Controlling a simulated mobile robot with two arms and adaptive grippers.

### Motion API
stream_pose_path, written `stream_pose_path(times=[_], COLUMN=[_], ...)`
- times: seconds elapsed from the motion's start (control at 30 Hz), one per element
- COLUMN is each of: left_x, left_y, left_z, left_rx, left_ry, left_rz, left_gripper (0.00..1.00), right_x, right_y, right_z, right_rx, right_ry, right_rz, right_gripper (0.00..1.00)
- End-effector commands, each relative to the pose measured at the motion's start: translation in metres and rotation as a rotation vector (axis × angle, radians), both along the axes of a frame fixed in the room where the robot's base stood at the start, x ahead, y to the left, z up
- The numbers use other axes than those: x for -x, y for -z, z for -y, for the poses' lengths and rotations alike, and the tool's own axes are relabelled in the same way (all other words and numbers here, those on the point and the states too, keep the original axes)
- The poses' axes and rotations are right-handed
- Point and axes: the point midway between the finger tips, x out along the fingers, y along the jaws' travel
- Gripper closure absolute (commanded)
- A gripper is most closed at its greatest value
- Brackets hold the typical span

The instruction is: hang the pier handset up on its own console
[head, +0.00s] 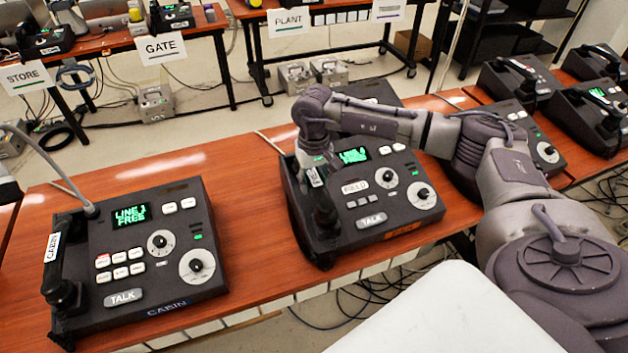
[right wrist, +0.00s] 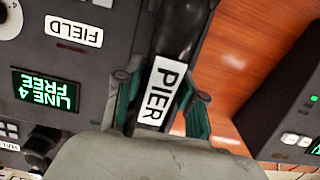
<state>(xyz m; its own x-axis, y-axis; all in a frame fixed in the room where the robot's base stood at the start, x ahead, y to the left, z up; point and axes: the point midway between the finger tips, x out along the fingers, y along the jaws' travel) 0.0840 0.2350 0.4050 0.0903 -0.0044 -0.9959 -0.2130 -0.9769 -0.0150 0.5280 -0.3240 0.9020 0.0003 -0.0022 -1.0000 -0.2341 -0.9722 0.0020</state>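The pier handset shows in the right wrist view, a black bar with a white PIER label (right wrist: 160,95). In the head view this handset (head: 324,210) lies along the left side of the field console (head: 372,207), whose plate reads FIELD and whose green screen is lit. My right gripper (right wrist: 163,95) is at the handset, one finger on each side of its labelled part. Whether the fingers press on it or stand just clear is not plain. In the head view my right gripper (head: 318,165) comes down from above. My left gripper is not in view.
The cabin console (head: 138,250) with its own handset (head: 62,262) stands to the left on the same wooden table (head: 265,285). More black consoles stand behind my right arm and at the right (head: 595,110). Back tables carry GATE (head: 162,48), STORE and PLANT signs.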

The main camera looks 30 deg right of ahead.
Motion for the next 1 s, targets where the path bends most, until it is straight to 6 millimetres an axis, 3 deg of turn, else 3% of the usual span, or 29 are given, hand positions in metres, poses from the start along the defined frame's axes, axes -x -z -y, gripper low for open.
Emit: stream_pose_path(times=[0.03,0.1,0.53,1.0], left_x=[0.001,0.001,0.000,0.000], left_y=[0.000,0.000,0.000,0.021], left_z=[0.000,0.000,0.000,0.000], left_rx=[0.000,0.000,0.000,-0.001], left_ry=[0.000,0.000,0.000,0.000], left_rz=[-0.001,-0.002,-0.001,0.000], left_gripper=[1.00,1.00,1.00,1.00], right_x=[0.000,0.000,-0.001,-0.001], right_y=[-0.001,-0.001,-0.011,-0.103], right_z=[0.000,0.000,0.000,0.000], right_rx=[0.000,0.000,-0.001,0.000], right_ry=[0.000,0.000,0.000,0.000], right_rz=[0.000,0.000,0.004,0.004], right_gripper=[0.49,0.39,0.39,0.39])
